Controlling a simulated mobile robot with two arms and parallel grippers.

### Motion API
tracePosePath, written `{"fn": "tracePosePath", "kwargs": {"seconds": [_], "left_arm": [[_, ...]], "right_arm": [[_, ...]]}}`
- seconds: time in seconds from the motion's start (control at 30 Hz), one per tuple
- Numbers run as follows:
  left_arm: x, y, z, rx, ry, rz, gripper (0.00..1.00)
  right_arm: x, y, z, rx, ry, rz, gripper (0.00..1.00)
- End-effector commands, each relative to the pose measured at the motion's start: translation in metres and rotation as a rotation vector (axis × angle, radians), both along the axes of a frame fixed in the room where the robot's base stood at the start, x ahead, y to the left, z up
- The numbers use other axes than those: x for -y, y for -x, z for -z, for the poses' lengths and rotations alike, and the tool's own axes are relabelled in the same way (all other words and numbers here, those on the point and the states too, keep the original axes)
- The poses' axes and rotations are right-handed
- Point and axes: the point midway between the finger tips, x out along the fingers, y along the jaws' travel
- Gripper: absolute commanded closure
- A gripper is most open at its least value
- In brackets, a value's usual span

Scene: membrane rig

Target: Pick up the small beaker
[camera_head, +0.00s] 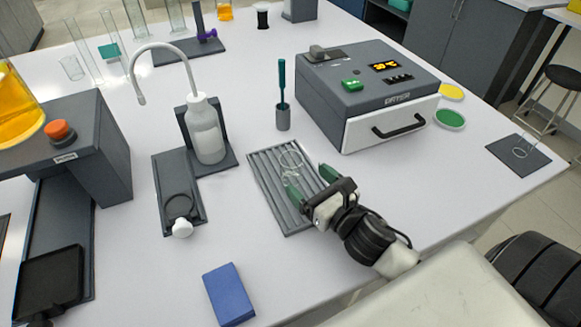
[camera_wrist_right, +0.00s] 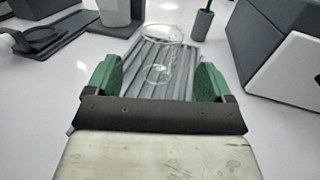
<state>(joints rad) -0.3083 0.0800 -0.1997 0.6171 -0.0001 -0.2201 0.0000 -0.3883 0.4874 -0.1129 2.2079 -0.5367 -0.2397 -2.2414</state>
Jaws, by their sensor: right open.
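A small clear glass beaker (camera_head: 291,158) stands on a grey ridged rack (camera_head: 263,183) near the middle of the table. In the right wrist view the beaker (camera_wrist_right: 163,36) shows between and ahead of the fingers, with its round rim towards the top. My right gripper (camera_head: 311,183) is open, with green finger pads spread apart, low over the near part of the rack. In the wrist view the open fingers (camera_wrist_right: 160,76) flank the line to the beaker. The clear glass makes it hard to tell whether a finger touches it. My left gripper is not in view.
A grey box device (camera_head: 365,95) with a handled drawer stands behind and right of the rack. A small grey holder (camera_head: 283,119) with a green-handled tool is just behind it. A white wash bottle (camera_head: 207,130) stands left. A blue block (camera_head: 229,294) lies in front.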

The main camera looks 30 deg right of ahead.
Motion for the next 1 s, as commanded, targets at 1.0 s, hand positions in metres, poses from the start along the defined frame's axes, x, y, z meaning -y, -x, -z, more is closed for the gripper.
{"fn": "tracePosePath", "kwargs": {"seconds": [1.0], "left_arm": [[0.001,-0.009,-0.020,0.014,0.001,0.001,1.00]], "right_arm": [[-0.010,-0.067,0.000,-0.003,-0.004,0.001,0.34]]}}
